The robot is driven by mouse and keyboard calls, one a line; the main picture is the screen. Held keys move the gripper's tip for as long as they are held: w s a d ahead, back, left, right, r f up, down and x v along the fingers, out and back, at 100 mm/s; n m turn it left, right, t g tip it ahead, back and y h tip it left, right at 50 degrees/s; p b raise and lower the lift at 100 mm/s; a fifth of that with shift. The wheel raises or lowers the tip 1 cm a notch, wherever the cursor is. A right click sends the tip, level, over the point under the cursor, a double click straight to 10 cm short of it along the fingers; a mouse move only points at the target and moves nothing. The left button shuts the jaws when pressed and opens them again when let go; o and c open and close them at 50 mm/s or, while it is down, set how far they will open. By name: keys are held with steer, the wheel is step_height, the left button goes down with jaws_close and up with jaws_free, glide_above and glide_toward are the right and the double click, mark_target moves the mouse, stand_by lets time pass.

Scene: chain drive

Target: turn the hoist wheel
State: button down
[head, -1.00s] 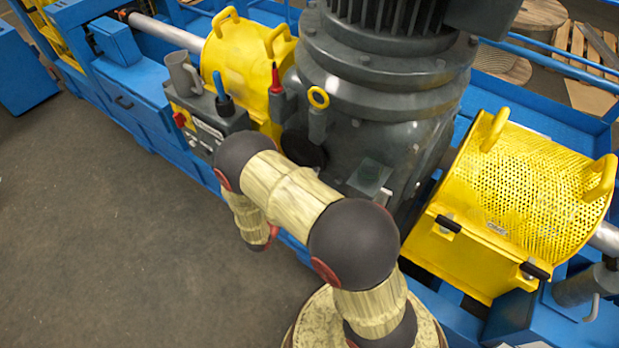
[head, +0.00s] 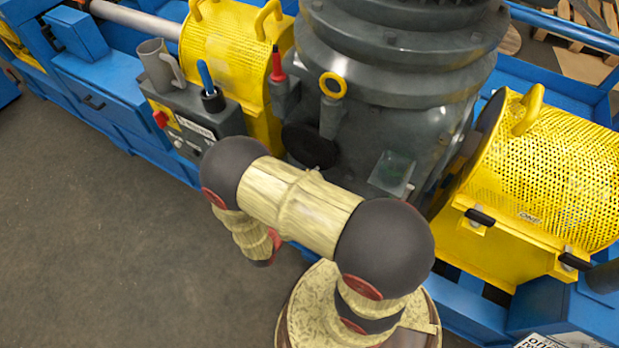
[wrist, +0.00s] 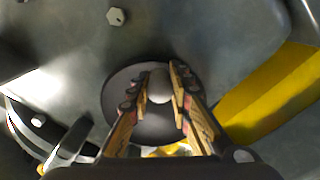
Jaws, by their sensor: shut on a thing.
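The hoist wheel (wrist: 190,78) looks like a dark round disc on the front of the grey machine housing in the wrist view. A wheel-like dark disc (head: 308,146) also shows in the head view, just above my arm. My gripper (wrist: 161,88) reaches over the disc in the wrist view, its two wooden-looking fingers closed on both sides of a small grey rounded knob (wrist: 159,87) on it. The lower part of the disc is hidden by the fingers. In the head view my gripper is hidden behind my arm.
Yellow perforated guards (head: 545,170) flank the grey motor housing (head: 400,75). A control box (head: 195,125) with a grey mug (head: 157,66) and a blue-handled tool (head: 207,78) is to the left. Open floor (head: 90,235) lies at lower left.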

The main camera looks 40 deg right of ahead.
steer(key=shift+f+m, duration=0.25)
steer(key=shift+m, duration=0.05)
steer(key=c, duration=1.9)
jaws_free()
steer(key=shift+o, duration=1.2)
steer(key=shift+o, duration=0.2)
steer(key=shift+r, duration=0.1)
steer(key=shift+w+a, duration=0.1)
steer(key=v, duration=1.2)
